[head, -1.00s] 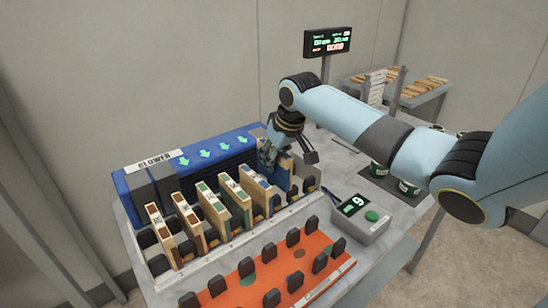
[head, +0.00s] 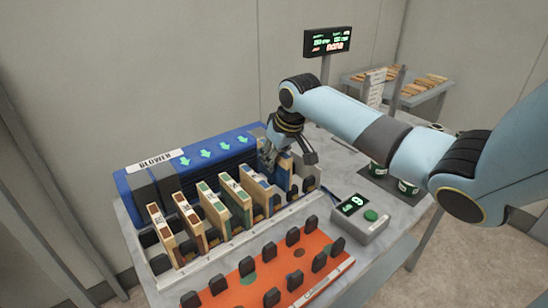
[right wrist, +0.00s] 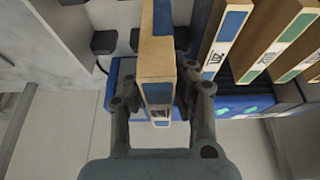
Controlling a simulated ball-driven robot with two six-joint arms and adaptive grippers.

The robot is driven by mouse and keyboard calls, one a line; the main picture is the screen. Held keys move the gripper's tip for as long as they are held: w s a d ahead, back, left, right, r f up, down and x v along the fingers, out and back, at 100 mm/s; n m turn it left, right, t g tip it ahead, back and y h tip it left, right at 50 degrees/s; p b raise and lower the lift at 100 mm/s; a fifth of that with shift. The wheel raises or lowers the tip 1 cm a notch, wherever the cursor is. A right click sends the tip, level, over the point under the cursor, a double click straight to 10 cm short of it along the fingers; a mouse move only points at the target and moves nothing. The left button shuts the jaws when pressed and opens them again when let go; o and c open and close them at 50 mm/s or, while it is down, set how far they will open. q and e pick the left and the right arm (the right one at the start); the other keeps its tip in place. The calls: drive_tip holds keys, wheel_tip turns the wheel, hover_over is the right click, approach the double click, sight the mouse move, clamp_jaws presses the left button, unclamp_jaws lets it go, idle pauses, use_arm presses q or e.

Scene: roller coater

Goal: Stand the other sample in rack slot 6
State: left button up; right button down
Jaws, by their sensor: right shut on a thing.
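My right gripper (head: 290,157) is shut on a wooden sample board with blue markings at the right end of the rack, beside the blower. In the right wrist view the board (right wrist: 157,58) stands on edge between the fingers (right wrist: 160,95). Its lower end is hidden, so I cannot tell whether it rests in the slot. Several other sample boards stand upright in the rack (head: 215,246) to its left, the nearest one blue-marked (head: 259,190). My left gripper is out of view.
The blue blower (head: 215,155) runs behind the rack. An orange mat (head: 230,297) with black pegs lies in front. A display (head: 327,41) is mounted at the back.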

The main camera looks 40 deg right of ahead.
sight(274, 176)
drive_tip(key=shift+f, duration=0.3)
drive_tip(key=shift+f, duration=0.1)
drive_tip(key=shift+f+b, duration=0.45)
drive_tip(key=shift+f, duration=0.55)
drive_tip(key=shift+f, duration=0.1)
drive_tip(key=shift+f+b, duration=0.8)
drive_tip(key=shift+f, duration=0.45)
drive_tip(key=c, duration=0.7)
unclamp_jaws()
